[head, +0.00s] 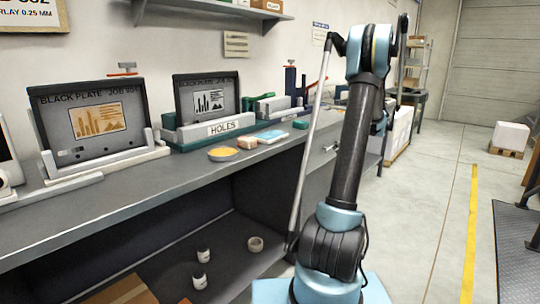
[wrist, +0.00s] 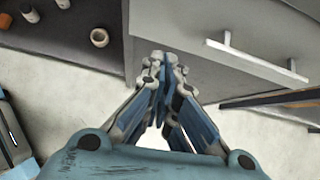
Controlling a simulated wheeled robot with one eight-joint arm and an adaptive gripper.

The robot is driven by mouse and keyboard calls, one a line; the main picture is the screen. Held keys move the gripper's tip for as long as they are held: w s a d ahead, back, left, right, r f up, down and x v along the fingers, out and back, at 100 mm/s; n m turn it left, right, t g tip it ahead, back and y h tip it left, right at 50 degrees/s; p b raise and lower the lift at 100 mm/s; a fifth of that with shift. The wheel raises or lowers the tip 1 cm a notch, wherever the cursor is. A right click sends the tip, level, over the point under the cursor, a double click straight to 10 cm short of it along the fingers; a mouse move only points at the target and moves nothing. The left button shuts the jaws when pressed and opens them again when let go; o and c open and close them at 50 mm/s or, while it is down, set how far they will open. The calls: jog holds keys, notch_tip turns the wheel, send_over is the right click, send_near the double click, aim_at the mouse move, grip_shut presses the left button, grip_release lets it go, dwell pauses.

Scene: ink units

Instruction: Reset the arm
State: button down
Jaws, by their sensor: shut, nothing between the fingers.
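My arm rises in front of the workbench in the head view, upright at its lower part and bent at the top. My gripper is hidden in the head view. In the wrist view my gripper (wrist: 162,75) points down beside the bench's side, over the pale floor. Its fingers meet at the tips and hold nothing. A drawer handle (wrist: 255,62) is to the right of the fingertips, apart from them.
The workbench (head: 130,195) runs along the left, with two framed plates, a yellow dish (head: 223,154) and a HOLES block (head: 215,129) on it. Small containers (head: 202,256) stand on its lower shelf. Open floor lies right of my arm, with a yellow line (head: 469,235).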

jog(key=s+a+r+n+g+h, duration=0.1)
jog(key=s+a+r+n+g, duration=0.15)
jog(key=s+a+n, duration=0.6)
jog(key=s+a+r+n+g+h, duration=0.1)
jog(key=s+a+r+n+h, duration=0.2)
jog(key=s+a, duration=1.05)
jog(key=s+f+n+h, duration=0.1)
jog(key=s+f+n, duration=0.3)
jog(key=s, duration=0.5)
jog(key=s+a+f+n, duration=0.1)
jog(key=s+f+n, duration=0.2)
jog(key=s, duration=0.6)
jog(key=s+a+f+n+h, duration=0.1)
jog(key=s+f+n, duration=0.3)
jog(key=s+n, duration=0.3)
jog(key=shift+s+f+n+h, duration=0.3)
jog(key=shift+s+n, duration=0.05)
jog(key=shift+s, duration=0.8)
